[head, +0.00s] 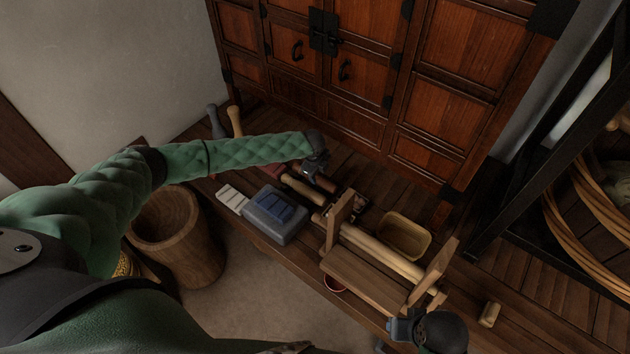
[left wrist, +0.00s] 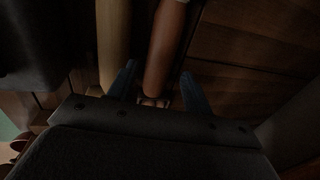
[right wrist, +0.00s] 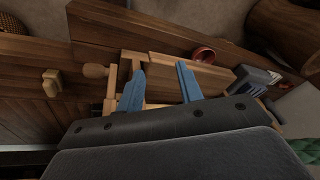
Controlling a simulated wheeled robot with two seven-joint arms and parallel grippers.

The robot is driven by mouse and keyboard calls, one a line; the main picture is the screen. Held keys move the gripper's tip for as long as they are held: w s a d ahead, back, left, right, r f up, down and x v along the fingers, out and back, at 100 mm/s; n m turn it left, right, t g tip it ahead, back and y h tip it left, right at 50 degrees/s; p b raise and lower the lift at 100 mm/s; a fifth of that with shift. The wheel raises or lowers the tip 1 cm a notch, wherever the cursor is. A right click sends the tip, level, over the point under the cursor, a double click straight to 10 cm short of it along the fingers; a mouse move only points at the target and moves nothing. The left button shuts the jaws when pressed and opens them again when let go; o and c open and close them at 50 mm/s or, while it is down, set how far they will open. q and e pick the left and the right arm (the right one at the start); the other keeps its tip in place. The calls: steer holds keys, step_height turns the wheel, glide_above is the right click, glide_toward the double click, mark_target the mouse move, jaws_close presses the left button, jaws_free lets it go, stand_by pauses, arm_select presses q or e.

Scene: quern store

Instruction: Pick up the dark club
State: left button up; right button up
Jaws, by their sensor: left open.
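The dark club (left wrist: 168,40) is a smooth reddish-brown wooden rod. In the left wrist view it runs between the two blue fingers of my open left gripper (left wrist: 158,72); I cannot tell whether they touch it. In the head view the club (head: 325,184) lies on the bench just below my left gripper (head: 317,170), partly hidden by it. A paler club (left wrist: 112,45) lies beside it, outside the left finger; it also shows in the head view (head: 300,190). My right gripper (right wrist: 160,72) is open and empty above the wooden frame.
A yellow tray (head: 404,236) is to the right. A grey club (head: 214,121) and a pale club (head: 235,121) stand at the back left. A cabinet (head: 340,75) rises behind.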

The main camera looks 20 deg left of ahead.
mark_target(319, 178)
arm_select(q)
steer(key=shift+w+f+b, duration=0.1)
steer(key=shift+f+b, duration=0.3)
steer(key=shift+f, duration=0.1)
steer(key=f+b, duration=0.2)
steer(key=b, duration=0.1)
steer(key=shift+w+a+f, duration=0.1)
steer(key=shift+w+f, duration=0.25)
steer(key=shift+f, duration=0.05)
steer(key=shift+w+f+b, duration=0.2)
steer(key=shift+f+b, duration=0.5)
steer(key=shift+f, duration=0.1)
arm_select(e)
steer(key=w+a+f+t+y, duration=0.2)
steer(key=a+f, duration=0.4)
steer(key=f, duration=0.4)
steer(key=shift+w+a+f, duration=0.3)
steer(key=shift+w+f, duration=0.05)
steer(key=shift+f, duration=0.05)
arm_select(q)
steer(key=c, duration=0.8)
steer(key=shift+c, duration=0.2)
